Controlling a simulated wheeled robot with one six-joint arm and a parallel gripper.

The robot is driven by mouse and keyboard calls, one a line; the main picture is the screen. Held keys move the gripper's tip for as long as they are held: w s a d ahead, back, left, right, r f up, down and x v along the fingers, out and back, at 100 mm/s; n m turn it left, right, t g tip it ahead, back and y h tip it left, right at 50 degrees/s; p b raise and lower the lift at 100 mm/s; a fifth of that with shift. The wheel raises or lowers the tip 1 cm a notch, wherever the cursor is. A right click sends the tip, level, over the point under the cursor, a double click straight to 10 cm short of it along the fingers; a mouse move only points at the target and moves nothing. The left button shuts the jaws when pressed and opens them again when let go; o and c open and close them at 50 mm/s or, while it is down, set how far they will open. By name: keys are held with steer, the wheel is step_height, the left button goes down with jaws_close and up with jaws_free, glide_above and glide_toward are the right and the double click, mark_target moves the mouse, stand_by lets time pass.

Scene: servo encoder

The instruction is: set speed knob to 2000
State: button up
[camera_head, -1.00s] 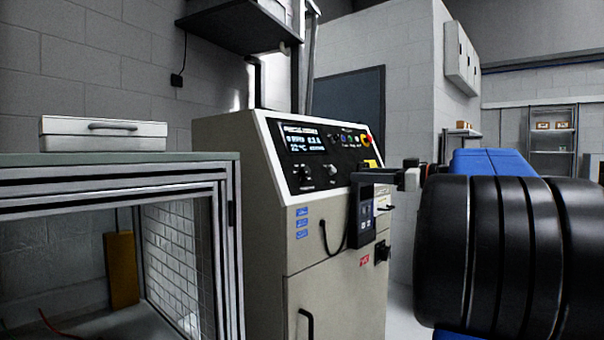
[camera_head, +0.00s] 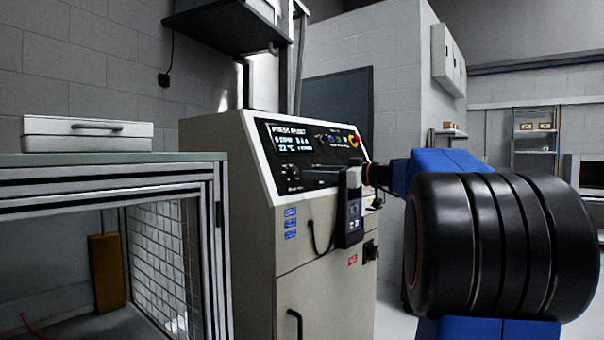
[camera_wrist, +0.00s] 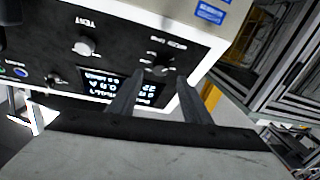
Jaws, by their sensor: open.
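The knob at the display end of the black panel, which I take for the speed knob (camera_wrist: 157,70), is a small dark round knob in the wrist view. Its label is too blurred to read surely. My gripper (camera_wrist: 160,79) is open, with one fingertip on each side of this knob; I cannot tell whether they touch it. In the head view my gripper (camera_head: 306,170) reaches in from the right to the panel's lower left, largely hiding the knob there. The lit display (camera_head: 293,139) sits above; its small digits are not legible.
A second, lighter knob (camera_wrist: 84,47) sits beside it in the wrist view. A red-and-yellow emergency stop (camera_head: 353,141) is at the panel's right end. A framed bench (camera_head: 110,158) with a white case (camera_head: 86,134) stands close left of the cabinet (camera_head: 320,300).

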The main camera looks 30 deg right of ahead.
mark_target(296, 171)
steer(key=shift+x, duration=2.8)
steer(key=shift+c, duration=0.6)
steer(key=c, duration=0.9)
